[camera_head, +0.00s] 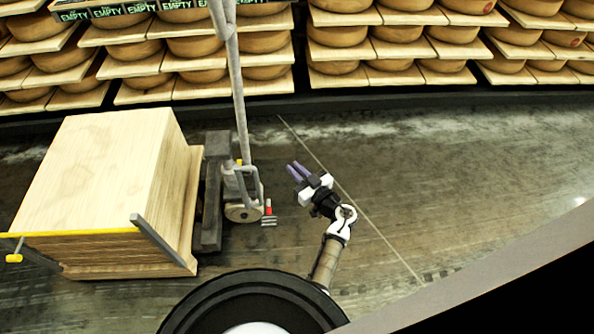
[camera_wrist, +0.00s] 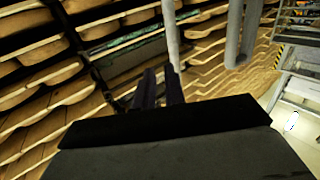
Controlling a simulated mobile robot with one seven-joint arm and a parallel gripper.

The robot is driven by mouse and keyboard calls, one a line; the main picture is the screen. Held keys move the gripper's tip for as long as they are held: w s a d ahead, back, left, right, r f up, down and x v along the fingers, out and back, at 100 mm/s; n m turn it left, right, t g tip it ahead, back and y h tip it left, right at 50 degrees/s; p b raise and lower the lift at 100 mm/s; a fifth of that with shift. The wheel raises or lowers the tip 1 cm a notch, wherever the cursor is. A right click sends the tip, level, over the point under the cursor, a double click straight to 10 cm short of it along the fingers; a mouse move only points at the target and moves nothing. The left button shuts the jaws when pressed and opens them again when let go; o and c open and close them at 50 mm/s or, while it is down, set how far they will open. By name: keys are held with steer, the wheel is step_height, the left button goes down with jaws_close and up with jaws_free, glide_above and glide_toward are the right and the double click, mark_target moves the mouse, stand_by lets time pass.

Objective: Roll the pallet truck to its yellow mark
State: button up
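The pallet truck (camera_head: 212,195) stands left of centre in the head view, a grey frame with a wheel, a small red part and a tall upright handle (camera_head: 238,95). It adjoins a big stack of pale wooden boards (camera_head: 95,170), which hides the forks. My gripper (camera_head: 294,168) is right of the truck, apart from it, with purple fingers pointing up and left. The fingers show a narrow gap with nothing between them. In the wrist view, the fingers (camera_wrist: 162,88) show dark, with a grey pole (camera_wrist: 171,35) beyond them. I cannot make out a yellow floor mark.
Shelves of cheese wheels (camera_head: 390,45) line the back, with green "EMPTY" signs at upper left. The dark floor (camera_head: 450,170) to the right is clear, crossed by a thin pale line. Metal steps (camera_wrist: 300,85) show in the wrist view.

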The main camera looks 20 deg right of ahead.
steer(key=shift+s, duration=0.1)
jaws_close()
steer(key=shift+s+f, duration=0.1)
steer(key=shift+f, duration=0.05)
steer(key=shift+s, duration=0.15)
stand_by(0.6)
steer(key=o, duration=0.5)
jaws_free()
steer(key=shift+o, duration=0.2)
steer(key=shift+s+d, duration=0.1)
steer(key=v, duration=1.3)
steer(key=shift+s, duration=0.3)
